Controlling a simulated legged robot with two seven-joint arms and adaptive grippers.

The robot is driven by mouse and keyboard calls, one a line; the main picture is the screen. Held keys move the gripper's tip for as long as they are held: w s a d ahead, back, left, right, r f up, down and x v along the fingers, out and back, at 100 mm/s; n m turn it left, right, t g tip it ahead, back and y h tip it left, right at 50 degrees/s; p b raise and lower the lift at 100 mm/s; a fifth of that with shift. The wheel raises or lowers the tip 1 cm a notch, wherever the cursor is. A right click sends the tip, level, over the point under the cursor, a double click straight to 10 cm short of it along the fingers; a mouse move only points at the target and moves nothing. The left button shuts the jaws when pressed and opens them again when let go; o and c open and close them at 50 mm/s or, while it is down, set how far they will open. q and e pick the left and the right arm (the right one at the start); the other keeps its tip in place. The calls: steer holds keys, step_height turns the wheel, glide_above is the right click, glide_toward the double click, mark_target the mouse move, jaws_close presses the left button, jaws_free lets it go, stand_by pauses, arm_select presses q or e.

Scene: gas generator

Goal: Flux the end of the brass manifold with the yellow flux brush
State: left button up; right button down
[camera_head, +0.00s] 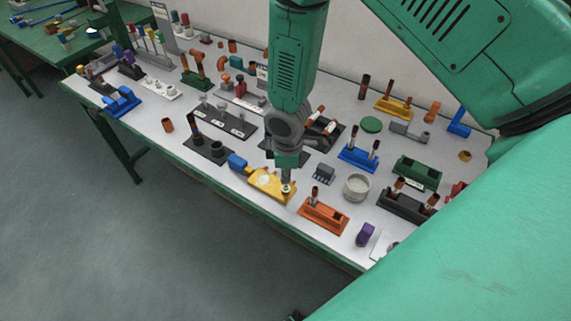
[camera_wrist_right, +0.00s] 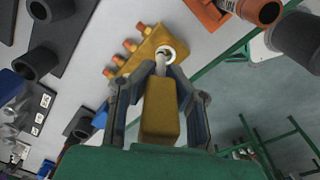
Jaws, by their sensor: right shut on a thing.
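My right gripper (camera_head: 288,160) points down over the near edge of the table and is shut on the yellow flux brush. In the right wrist view the fingers (camera_wrist_right: 162,73) close on either side of the brush's yellow handle (camera_wrist_right: 160,112). Its pale tip reaches a white-rimmed round end of the yellow brass-coloured manifold block (camera_wrist_right: 143,45); I cannot tell whether it touches. Several copper-orange stubs stick out of the block's side. The block also shows in the head view (camera_head: 265,183), partly under the gripper. My left gripper is out of view.
An orange stand (camera_head: 323,216), a round grey container (camera_head: 357,187) and a small grey block (camera_head: 324,173) lie right of the manifold. A blue block (camera_head: 237,163) and a dark fixture (camera_head: 208,150) lie left. The table's green front edge is close.

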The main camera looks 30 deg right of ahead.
step_height(320, 180, up, 3)
steer(key=shift+p, duration=1.25)
steer(key=shift+r+p, duration=0.75)
steer(key=shift+r, duration=0.75)
